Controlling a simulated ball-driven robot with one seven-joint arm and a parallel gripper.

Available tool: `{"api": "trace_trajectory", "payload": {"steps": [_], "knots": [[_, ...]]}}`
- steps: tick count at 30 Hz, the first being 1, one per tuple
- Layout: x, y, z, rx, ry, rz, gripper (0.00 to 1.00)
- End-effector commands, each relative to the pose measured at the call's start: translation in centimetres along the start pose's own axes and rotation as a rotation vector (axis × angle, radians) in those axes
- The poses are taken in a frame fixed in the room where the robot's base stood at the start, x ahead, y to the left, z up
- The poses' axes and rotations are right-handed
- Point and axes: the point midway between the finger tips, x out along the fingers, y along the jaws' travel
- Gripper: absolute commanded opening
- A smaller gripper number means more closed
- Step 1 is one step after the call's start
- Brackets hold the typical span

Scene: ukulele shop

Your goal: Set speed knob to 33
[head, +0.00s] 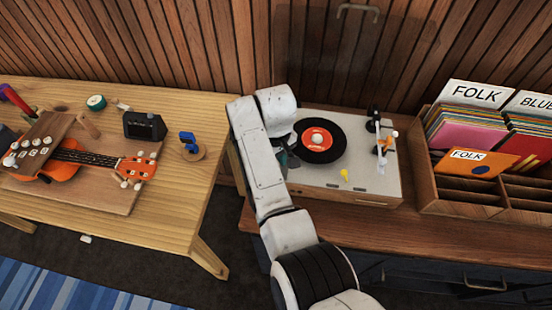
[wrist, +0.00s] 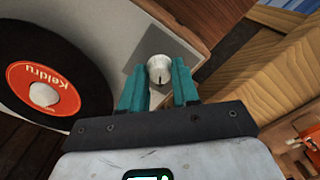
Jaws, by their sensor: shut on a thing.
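The speed knob (wrist: 159,69) is a small round white knob with a dark pointer line, near a corner of the turntable top. My gripper (wrist: 158,83) has teal fingers on either side of the knob and is shut on it. The pointer line shows toward the gripper side; any speed marks are not readable. The turntable (head: 338,185) is a pale deck with a black record (head: 337,147) that has a red label. In the head view my arm hides the knob and most of the gripper. The record also shows in the wrist view (wrist: 85,65).
A wooden record crate (head: 455,188) stands right of the turntable. Left is a light wooden table (head: 190,205) with an orange ukulele (head: 62,170). A yellow piece (head: 345,173) lies on the deck, and the tonearm (head: 382,150) is at its right.

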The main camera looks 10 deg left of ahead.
Motion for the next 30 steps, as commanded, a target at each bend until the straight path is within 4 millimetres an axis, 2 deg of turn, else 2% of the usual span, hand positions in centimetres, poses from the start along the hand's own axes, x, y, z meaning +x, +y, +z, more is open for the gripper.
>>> {"api": "trace_trajectory", "payload": {"steps": [10, 11, 18, 26, 30], "knots": [[-0.1, 0.0, -0.1, -0.003, 0.004, 0.002, 0.0], [-0.1, 0.0, -0.1, -0.002, 0.005, 0.002, 0.33], [-0.1, 0.0, -0.1, -0.002, 0.002, 0.001, 0.55], [-0.2, 0.0, -0.1, -0.001, 0.001, 0.001, 0.55], [-1.4, 0.0, -0.1, -0.001, 0.004, 0.002, 0.55]]}}
